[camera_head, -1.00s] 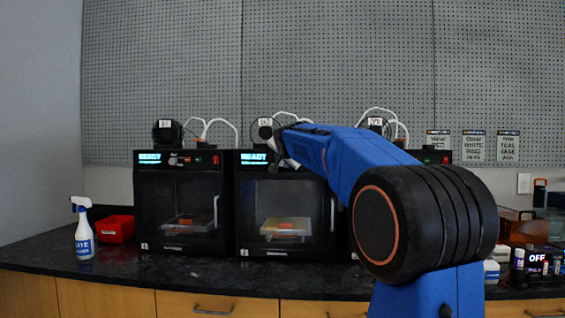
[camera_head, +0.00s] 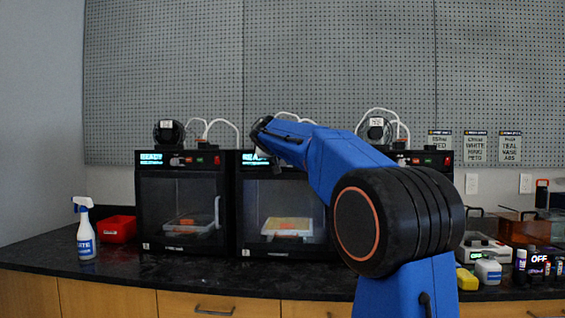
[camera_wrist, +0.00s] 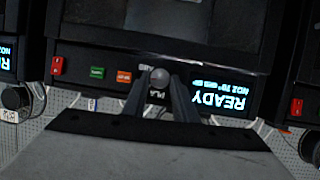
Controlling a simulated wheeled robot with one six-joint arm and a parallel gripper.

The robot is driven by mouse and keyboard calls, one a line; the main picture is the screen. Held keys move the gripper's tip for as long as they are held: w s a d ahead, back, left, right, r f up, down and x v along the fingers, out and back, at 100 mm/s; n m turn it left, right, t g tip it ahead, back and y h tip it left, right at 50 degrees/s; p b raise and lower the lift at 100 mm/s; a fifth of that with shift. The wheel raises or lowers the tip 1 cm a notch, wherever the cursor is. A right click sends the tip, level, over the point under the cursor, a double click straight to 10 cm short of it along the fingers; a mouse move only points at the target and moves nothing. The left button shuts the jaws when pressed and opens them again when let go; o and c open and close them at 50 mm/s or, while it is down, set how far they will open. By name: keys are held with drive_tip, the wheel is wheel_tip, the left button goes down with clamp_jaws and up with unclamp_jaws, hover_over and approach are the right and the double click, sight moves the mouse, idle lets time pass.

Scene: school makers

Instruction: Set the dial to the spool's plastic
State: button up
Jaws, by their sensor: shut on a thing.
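My gripper (camera_wrist: 160,92) is at the middle printer's control panel, its fingers shut on a round grey dial knob (camera_wrist: 160,77). The wrist view is upside down. Letters around the knob are partly covered; "PLA" is partly readable beside the fingers. Where the knob points is unclear. In the head view, my gripper (camera_head: 277,166) is at the upper front of the middle printer (camera_head: 300,245), and my arm hides its dial. The spool behind this printer is hidden by my arm. Labelled spools show above the left (camera_head: 168,132) and right (camera_head: 376,130) printers.
The left printer (camera_head: 180,245) stands close beside. A spray bottle (camera_head: 85,232) and red bin (camera_head: 116,229) are at the left of the black counter (camera_head: 110,270). Colour and plastic signs (camera_head: 475,146) hang on the pegboard. Small bottles (camera_head: 488,272) stand at the right.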

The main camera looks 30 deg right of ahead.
drive_tip(key=shift+w+a+f+n+h, duration=0.15)
drive_tip(key=shift+n+h, duration=0.45)
drive_tip(key=shift+n, duration=0.5)
drive_tip(key=shift+g, duration=0.3)
drive_tip(key=o, duration=1)
drive_tip(key=shift+o, duration=0.2)
drive_tip(key=v, duration=1.7)
drive_tip(key=shift+a, duration=0.15)
drive_tip(key=shift+s, duration=0.25)
